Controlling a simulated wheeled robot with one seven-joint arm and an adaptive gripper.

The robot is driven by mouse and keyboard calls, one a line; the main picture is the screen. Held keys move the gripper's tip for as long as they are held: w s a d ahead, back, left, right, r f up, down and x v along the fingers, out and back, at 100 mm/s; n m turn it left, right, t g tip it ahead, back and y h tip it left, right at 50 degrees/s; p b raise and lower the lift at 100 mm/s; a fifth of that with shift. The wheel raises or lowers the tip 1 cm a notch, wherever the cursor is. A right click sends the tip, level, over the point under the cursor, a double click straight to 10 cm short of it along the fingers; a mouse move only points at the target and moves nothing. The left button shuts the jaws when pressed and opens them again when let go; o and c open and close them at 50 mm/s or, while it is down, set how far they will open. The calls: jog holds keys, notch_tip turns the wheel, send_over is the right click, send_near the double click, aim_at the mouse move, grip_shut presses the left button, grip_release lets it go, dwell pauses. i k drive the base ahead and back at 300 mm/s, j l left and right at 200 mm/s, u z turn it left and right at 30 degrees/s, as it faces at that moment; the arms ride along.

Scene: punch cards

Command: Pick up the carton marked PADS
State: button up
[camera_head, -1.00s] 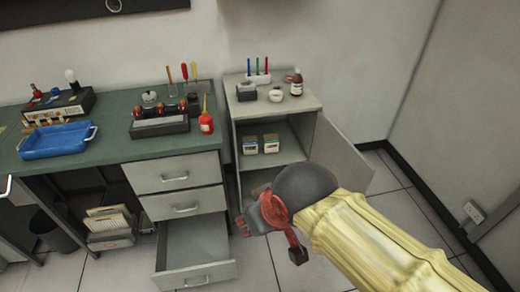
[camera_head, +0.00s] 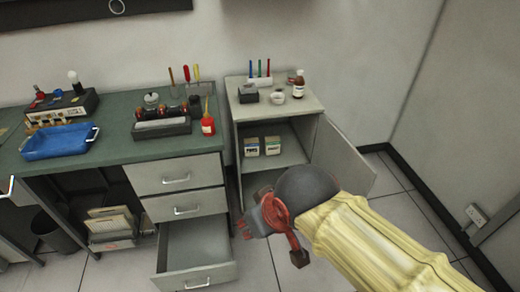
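Two small cartons stand side by side on the shelf inside the open cabinet (camera_head: 235,163). The left carton (camera_head: 251,147) has a pale front with dark lettering that may read PADS. The right carton (camera_head: 272,146) is similar, with lettering too small to read. My gripper (camera_head: 268,242), dark grey and red, is in front of the cabinet, below and nearer than the cartons, and apart from them. I see nothing held in it. Its fingers are seen at an angle and partly hidden, so how far they are apart is unclear. My forearm hides part of the lower cabinet.
The cabinet door (camera_head: 343,160) is swung open to the right. A bottle (camera_head: 299,84) and a pen holder (camera_head: 258,80) are among things on the cabinet top. An open drawer (camera_head: 196,250) juts out at left under the green desk (camera_head: 100,152). Floor is clear at right.

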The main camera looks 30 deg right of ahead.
aim_at(252, 145)
jog(key=l, duration=1.75)
jog(key=k+z, duration=0.05)
jog(key=k, duration=0.05)
